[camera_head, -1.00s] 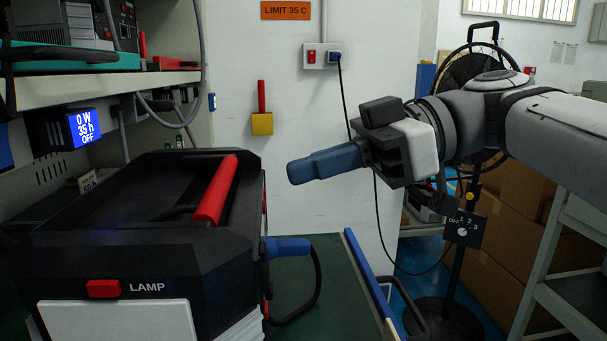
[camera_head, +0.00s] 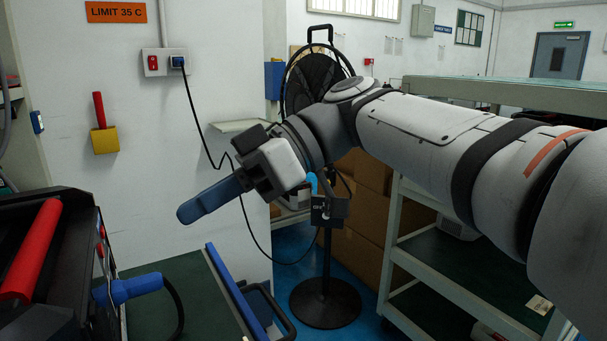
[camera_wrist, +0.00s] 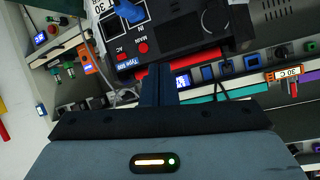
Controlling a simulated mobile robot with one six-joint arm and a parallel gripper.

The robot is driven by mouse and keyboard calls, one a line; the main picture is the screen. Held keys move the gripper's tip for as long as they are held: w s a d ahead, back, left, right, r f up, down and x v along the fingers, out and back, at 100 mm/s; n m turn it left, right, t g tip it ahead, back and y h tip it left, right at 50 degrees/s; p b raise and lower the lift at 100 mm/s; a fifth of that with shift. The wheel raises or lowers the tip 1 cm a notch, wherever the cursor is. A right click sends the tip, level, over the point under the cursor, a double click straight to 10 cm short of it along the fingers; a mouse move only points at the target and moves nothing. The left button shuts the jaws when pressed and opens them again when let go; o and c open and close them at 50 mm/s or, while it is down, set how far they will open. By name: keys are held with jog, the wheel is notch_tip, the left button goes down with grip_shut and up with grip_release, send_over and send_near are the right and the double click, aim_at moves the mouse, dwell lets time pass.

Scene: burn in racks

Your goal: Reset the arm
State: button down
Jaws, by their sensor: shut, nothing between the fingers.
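My gripper (camera_head: 208,200) is shut and empty, its blue fingers pressed together. In the head view it hangs in the air left of the picture's middle, in front of the white wall, pointing left and slightly down. In the wrist view, the closed fingers (camera_wrist: 158,88) point toward a black device with red buttons (camera_wrist: 190,35). No contact shows.
A blue-handled connector (camera_head: 130,288) sticks out beside the lamp unit. A green-topped cart (camera_head: 175,300) with a blue edge is below my gripper. A stand fan (camera_head: 325,300), cardboard boxes (camera_head: 355,260) and a grey shelf rack (camera_head: 470,275) stand to the right. A cable hangs from the wall socket (camera_head: 165,62).

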jog(key=d+f+m+t+h+p, duration=0.3)
jog(key=d+m+t+h+p, duration=0.1)
jog(key=d+m+p, duration=0.6)
jog(key=d+f+m+t+h+p, duration=0.3)
jog(key=d+m+h+p, duration=0.4)
jog(key=d, duration=1)
jog(key=m+t+p, duration=0.1)
jog(key=m+p, duration=0.2)
jog(key=p, duration=0.3)
jog(key=shift+w+d+h, duration=0.25)
jog(key=shift+d+h, duration=0.05)
jog(key=shift+f, duration=0.1)
